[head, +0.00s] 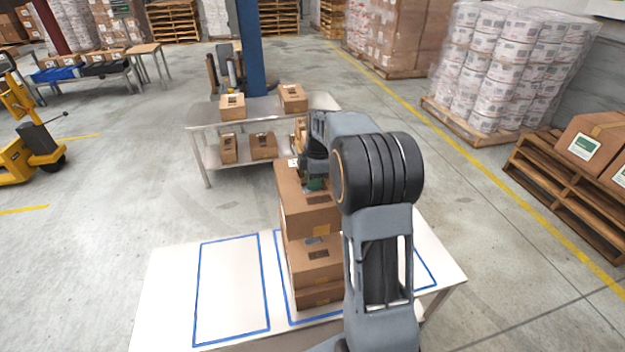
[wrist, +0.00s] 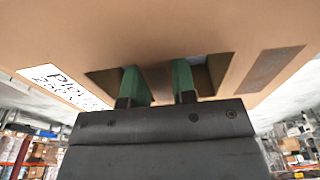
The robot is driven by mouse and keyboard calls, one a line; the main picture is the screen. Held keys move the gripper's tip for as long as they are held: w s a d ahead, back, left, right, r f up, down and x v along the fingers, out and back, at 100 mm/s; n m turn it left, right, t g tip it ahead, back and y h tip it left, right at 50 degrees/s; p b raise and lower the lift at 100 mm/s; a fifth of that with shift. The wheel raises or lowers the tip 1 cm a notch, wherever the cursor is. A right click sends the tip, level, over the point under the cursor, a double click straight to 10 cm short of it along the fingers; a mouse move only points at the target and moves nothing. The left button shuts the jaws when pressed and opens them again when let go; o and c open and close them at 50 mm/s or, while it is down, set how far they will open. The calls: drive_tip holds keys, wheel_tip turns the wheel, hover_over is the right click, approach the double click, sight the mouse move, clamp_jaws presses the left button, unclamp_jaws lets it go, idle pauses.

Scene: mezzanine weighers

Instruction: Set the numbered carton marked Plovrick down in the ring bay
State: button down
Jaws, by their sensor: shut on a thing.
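My gripper (head: 316,184) is shut on a brown carton (head: 304,212), its green fingers in the carton's cut-out slots. In the wrist view the carton (wrist: 150,30) fills the top, and its white label (wrist: 62,84) shows handwriting starting "Pl"; the rest is hard to read. The held carton is over a stack of brown cartons (head: 318,262) in the middle blue-outlined bay (head: 284,280) of a white table. I cannot tell whether it touches the stack. The left bay (head: 230,290) is empty. The right bay (head: 424,272) is mostly hidden by my arm. No ring mark shows.
The white table's (head: 165,300) left part is clear. Behind it stands a two-level metal table (head: 205,113) with several small cartons. A blue post (head: 250,50) rises behind that. Wrapped pallets (head: 505,65) and wooden pallets (head: 560,195) stand at right; a yellow pallet truck (head: 30,145) at left.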

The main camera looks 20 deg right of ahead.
drive_tip(key=shift+f, duration=0.25)
drive_tip(key=shift+f+b, duration=4.15)
drive_tip(key=shift+f, duration=1.4)
drive_tip(key=shift+f, duration=0.25)
drive_tip(key=c, duration=0.8)
unclamp_jaws()
drive_tip(key=shift+c, duration=0.2)
